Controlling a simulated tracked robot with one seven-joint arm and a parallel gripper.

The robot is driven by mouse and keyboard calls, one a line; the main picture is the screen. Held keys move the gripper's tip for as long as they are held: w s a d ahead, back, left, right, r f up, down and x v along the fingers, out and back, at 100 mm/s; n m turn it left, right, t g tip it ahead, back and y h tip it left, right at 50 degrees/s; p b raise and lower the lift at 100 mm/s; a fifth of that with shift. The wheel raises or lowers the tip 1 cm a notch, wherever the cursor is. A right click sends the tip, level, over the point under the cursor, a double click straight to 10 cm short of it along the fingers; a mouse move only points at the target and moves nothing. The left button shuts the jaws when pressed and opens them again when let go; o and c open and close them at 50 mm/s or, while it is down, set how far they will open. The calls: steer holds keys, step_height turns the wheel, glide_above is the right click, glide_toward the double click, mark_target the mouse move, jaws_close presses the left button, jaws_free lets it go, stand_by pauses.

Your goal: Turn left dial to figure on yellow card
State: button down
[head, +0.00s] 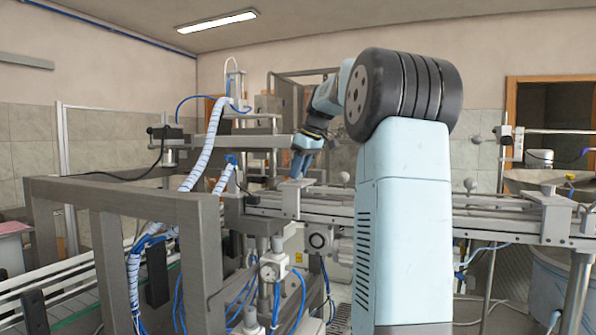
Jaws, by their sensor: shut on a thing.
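My gripper (297,172) is in the middle of the head view, pointing down at the top of a pale block (290,197) on the machine's rail. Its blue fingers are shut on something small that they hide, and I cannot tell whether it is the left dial. A small yellow patch (298,257) shows lower on the machine. It may be the yellow card, but no figure on it can be read. A round dark-centred part (317,240) and a white-faced gauge (268,272) sit near it, both apart from my gripper.
A grey frame (130,205) with blue hoses stands at the front left. A metal bowl (545,180) stands at the far right. My arm hides part of the rail.

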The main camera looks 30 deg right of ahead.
steer(key=m+h, duration=0.1)
steer(key=m, duration=0.3)
steer(key=shift+a+m+h, duration=0.15)
steer(key=shift+m+h, duration=0.15)
steer(key=shift+h, duration=0.1)
steer(key=m+h, duration=0.1)
steer(key=m, duration=0.2)
steer(key=shift+m, duration=0.3)
steer(key=m+h, duration=0.2)
steer(key=m, duration=0.2)
steer(key=shift+a, duration=0.1)
steer(key=m+g+h, duration=0.1)
steer(key=m, duration=0.3)
steer(key=shift+w, duration=0.1)
steer(key=m, duration=0.2)
steer(key=m+g, duration=0.1)
steer(key=shift+a+m+g+h, duration=0.1)
steer(key=shift+m+g+h, duration=0.2)
steer(key=shift+m+h, duration=0.1)
steer(key=m+g, duration=0.1)
steer(key=m, duration=0.2)
steer(key=shift+w+m+g, duration=0.15)
steer(key=shift+m+g, duration=0.15)
steer(key=m+g, duration=0.1)
steer(key=m, duration=0.2)
steer(key=shift+m, duration=0.3)
steer(key=shift+m+g+y, duration=0.5)
steer(key=shift+m+g, duration=0.4)
steer(key=shift+m, duration=1.3)
